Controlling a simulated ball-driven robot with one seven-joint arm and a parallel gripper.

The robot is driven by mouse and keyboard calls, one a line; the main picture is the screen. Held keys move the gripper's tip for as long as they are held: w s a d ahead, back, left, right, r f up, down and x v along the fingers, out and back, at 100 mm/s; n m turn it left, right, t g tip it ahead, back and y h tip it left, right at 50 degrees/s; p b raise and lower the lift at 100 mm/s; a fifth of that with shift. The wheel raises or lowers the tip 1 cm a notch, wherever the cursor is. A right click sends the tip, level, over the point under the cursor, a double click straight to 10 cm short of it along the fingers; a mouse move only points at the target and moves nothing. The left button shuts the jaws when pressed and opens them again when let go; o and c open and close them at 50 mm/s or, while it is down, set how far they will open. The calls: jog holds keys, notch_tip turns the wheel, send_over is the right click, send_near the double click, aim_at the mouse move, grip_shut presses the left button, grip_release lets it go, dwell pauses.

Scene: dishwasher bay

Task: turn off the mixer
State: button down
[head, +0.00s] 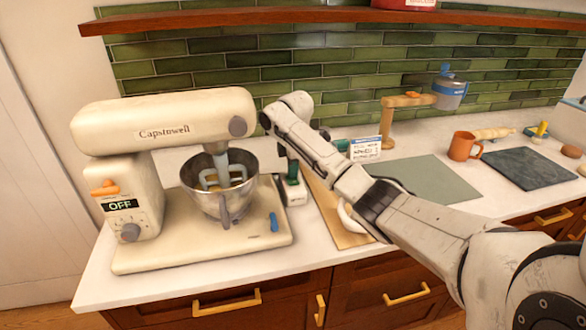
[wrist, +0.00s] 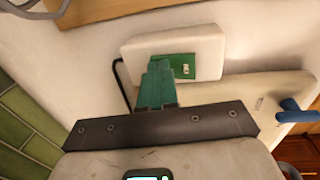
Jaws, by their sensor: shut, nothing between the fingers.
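The cream stand mixer (head: 165,112) stands at the left of the counter, its head lowered over a metal bowl (head: 205,200). Its side display (head: 122,205) reads OFF. An orange lever (head: 105,188) sits above the display and a grey knob (head: 130,232) below it. A blue lever (head: 274,222) is on the base's right front; it also shows in the wrist view (wrist: 297,113). My gripper (head: 292,172) points down just right of the bowl, apart from the mixer's controls. In the wrist view its green fingers (wrist: 160,78) are together and empty.
A white device with a green panel (wrist: 203,48) lies below my fingers, beside the mixer base. A wooden board (head: 335,212), grey-green mat (head: 437,178), orange mug (head: 463,146) and dark slab (head: 530,168) lie to the right. A wooden shelf (head: 300,15) runs above.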

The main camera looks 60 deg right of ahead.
jog(key=shift+s+a+p, duration=0.15)
jog(key=shift+a+p, duration=0.05)
jog(key=shift+p, duration=0.3)
jog(key=shift+s+a+r+p, duration=0.1)
jog(key=shift+s+a+p, duration=0.3)
jog(key=shift+p, duration=0.3)
jog(key=shift+w+r, duration=0.1)
